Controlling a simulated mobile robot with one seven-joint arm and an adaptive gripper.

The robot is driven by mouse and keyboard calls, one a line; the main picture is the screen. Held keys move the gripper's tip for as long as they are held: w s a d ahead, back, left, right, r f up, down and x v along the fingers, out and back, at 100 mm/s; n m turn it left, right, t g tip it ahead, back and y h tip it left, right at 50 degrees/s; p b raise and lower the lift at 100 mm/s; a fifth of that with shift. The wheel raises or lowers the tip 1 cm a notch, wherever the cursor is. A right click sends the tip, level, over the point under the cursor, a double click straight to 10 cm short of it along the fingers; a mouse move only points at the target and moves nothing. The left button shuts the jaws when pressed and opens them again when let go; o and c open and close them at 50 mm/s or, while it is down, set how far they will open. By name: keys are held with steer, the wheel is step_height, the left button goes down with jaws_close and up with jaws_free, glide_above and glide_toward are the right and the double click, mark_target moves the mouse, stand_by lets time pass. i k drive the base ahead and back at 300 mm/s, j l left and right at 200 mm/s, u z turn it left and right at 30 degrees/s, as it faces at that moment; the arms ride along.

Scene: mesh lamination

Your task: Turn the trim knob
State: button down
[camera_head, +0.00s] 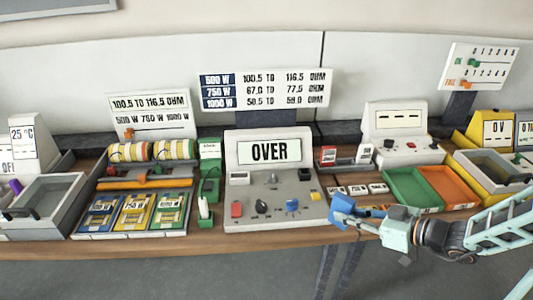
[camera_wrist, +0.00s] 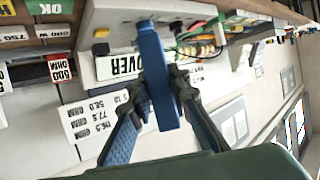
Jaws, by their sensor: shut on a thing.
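The grey console (camera_head: 240,215) with an "OVER" display (camera_head: 269,151) stands mid-bench. A blue knob (camera_head: 291,205) and a dark knob (camera_head: 261,207) are on its front; neither carries a readable label, so I cannot tell which is the trim knob. My gripper (camera_head: 350,216) is right of the console, apart from the blue knob. In the wrist view my gripper (camera_wrist: 162,100) is shut on an elongated blue piece (camera_wrist: 152,62), whose far end overlaps the console in the picture. The inverted display (camera_wrist: 122,65) shows behind it.
Left of the console are a green device (camera_head: 209,186) and a rack (camera_head: 80,220) of coloured packets. To the right are small white blocks (camera_head: 358,190), a green tray (camera_head: 396,180) and an orange tray (camera_head: 446,182). The bench front edge runs below my gripper.

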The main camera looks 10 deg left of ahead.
mark_target(272, 178)
steer(key=i, duration=0.75)
steer(key=i+u, duration=0.15)
steer(key=u, duration=0.25)
steer(key=i+u, duration=0.15)
steer(key=u, duration=0.65)
